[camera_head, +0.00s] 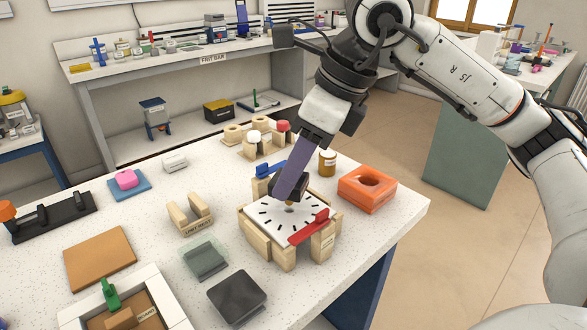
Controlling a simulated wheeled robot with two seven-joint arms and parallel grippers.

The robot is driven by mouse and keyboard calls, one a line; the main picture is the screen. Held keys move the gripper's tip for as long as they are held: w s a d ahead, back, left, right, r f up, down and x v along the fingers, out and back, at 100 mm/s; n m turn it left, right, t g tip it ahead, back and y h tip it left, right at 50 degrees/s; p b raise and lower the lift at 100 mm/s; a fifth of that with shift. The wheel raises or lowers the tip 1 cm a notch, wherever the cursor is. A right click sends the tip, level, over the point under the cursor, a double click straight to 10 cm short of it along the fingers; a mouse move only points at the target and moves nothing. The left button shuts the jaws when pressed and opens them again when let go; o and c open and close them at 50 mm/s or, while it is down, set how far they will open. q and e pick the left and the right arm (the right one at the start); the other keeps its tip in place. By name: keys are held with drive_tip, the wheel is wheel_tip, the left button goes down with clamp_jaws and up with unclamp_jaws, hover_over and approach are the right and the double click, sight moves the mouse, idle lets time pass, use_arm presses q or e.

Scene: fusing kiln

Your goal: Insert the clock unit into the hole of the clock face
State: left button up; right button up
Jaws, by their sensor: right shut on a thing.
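The clock face (262,222) is a white plate with black hour marks. It lies flat on a wooden stand (284,258), with a red clamp (310,228) at its front right edge and a blue clamp (264,169) at its back. My right gripper (289,192) points down over the middle of the face, shut on a small dark piece, seemingly the clock unit (301,185). A small tan spot shows just under the fingertips at the middle of the face. The fingers hide most of the unit and the hole, so I cannot tell whether it is in the hole. My left gripper is out of view.
An orange block (367,189) with a round recess and an amber jar (327,162) stand right of the stand. A wooden cradle (190,214) is to its left. Dark square plates (237,296) lie in front. Wooden holders with capped bottles (284,133) stand behind.

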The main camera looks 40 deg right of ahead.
sight(300, 180)
idle(0.4)
drive_tip(key=shift+f, duration=0.1)
drive_tip(key=shift+f+b, duration=0.55)
drive_tip(key=shift+b, duration=0.05)
drive_tip(key=shift+f, duration=0.1)
drive_tip(key=shift+f+b, duration=1.2)
drive_tip(key=o, duration=1.1)
